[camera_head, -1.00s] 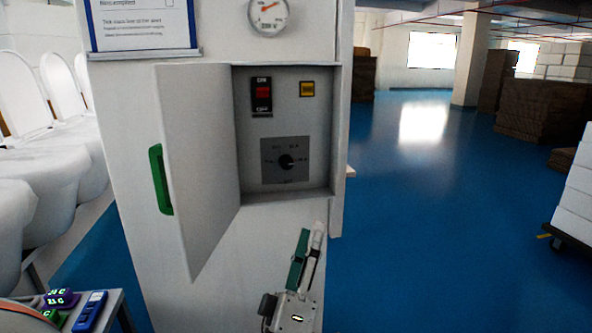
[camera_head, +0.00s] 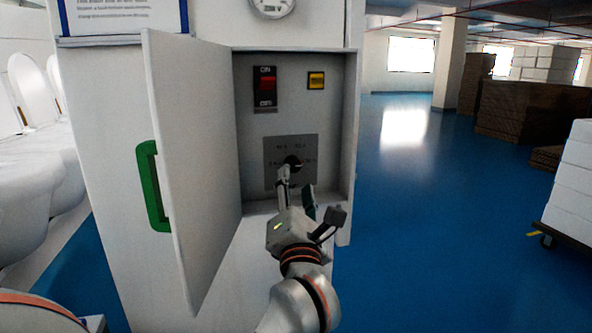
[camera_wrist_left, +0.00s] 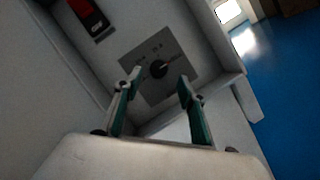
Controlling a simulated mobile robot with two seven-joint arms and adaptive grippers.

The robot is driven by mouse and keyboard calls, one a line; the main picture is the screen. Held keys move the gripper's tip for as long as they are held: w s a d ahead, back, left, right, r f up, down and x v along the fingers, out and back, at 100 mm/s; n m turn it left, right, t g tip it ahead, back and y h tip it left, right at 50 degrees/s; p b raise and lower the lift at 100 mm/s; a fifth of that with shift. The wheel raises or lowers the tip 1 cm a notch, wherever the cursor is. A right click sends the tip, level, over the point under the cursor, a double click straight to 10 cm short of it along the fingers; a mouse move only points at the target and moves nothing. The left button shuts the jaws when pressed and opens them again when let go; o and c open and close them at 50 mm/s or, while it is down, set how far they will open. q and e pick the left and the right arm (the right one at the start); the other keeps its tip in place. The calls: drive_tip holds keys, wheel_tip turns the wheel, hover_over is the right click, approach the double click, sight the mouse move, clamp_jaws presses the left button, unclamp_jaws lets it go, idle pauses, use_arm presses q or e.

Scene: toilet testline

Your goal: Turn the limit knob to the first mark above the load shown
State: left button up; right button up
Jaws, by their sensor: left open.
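The limit knob (camera_head: 292,162) is a black dial on a grey plate (camera_head: 308,148) low inside the open cabinet. In the left wrist view the knob (camera_wrist_left: 158,69) shows with a reddish pointer toward the upper right; the marks' text is too small to read. My left gripper (camera_head: 296,180) is in front of the plate, just below the knob. In the left wrist view its two fingers (camera_wrist_left: 158,82) are apart on either side of the knob, with nothing between them; I cannot tell whether they touch it. The load gauge (camera_head: 272,3) is cut off at the top edge.
The cabinet door (camera_head: 195,165) with a green handle (camera_head: 152,186) stands open at left. A red rocker switch (camera_head: 265,86) and a yellow button (camera_head: 316,80) sit above the plate. Open blue floor (camera_head: 430,220) lies to the right, with a loaded trolley (camera_head: 570,195).

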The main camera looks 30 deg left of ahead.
sight(295, 167)
use_arm(q)
drive_tip(key=x, duration=0.6)
drive_tip(key=shift+s, duration=0.1)
drive_tip(key=shift+c, duration=0.3)
drive_tip(key=shift+f, duration=0.1)
drive_tip(key=c, duration=1)
